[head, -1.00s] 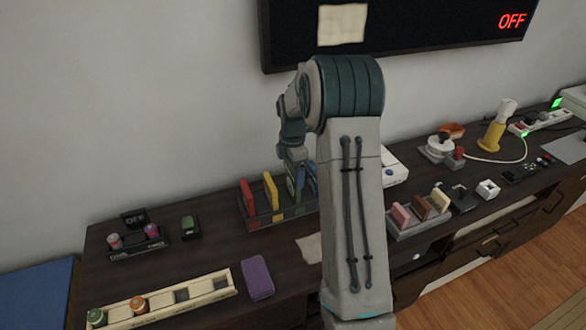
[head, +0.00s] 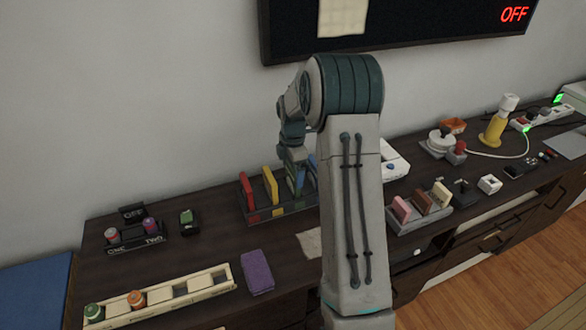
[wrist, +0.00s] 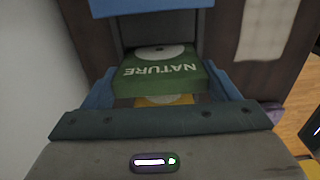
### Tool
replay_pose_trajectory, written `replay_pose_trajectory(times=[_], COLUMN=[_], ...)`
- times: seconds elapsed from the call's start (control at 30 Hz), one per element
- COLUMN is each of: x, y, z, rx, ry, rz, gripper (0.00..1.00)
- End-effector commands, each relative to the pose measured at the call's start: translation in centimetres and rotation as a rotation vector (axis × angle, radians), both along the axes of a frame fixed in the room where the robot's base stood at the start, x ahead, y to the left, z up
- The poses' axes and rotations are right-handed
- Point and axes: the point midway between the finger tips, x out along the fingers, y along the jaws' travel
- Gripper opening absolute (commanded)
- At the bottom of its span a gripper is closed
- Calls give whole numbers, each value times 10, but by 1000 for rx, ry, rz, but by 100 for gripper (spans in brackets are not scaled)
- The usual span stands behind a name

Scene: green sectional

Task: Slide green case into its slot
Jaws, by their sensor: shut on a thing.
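The green case, marked NATURE, is between the fingers of my gripper (wrist: 160,78) in the wrist view (wrist: 158,72). My gripper is shut on it. In the head view, my gripper (head: 294,160) is above the dark rack (head: 254,222), and the green case (head: 291,182) stands upright at the rack, between the yellow case (head: 270,186) and a blue case (head: 312,170). The red case (head: 247,192) is at the rack's left end. My arm hides the rack's right part. The bottom of the green case is hidden, so I cannot tell how deep it sits.
In the wrist view, a blue case (wrist: 150,6) and a yellow case (wrist: 163,100) lie close on either side of the green one. A purple cloth-like block (head: 257,272) and a cream tray (head: 205,282) are in front of the rack. The wall stands close behind.

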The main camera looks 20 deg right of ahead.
Motion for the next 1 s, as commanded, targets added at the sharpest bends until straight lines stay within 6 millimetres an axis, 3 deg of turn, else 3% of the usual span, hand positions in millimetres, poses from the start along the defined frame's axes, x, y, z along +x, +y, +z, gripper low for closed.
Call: replay_pose_trajectory(times=[0.23,0.27,0.3,0.67,1.0], x=[0,0,0,1,1], y=[0,0,0,0,-1], z=[-7,-6,-6,4,77], rx=[0,0,0,0,-1], ry=[0,-1,-1,-3,-6], rz=[0,0,0,0,-1], gripper=[46,90,100,100,100])
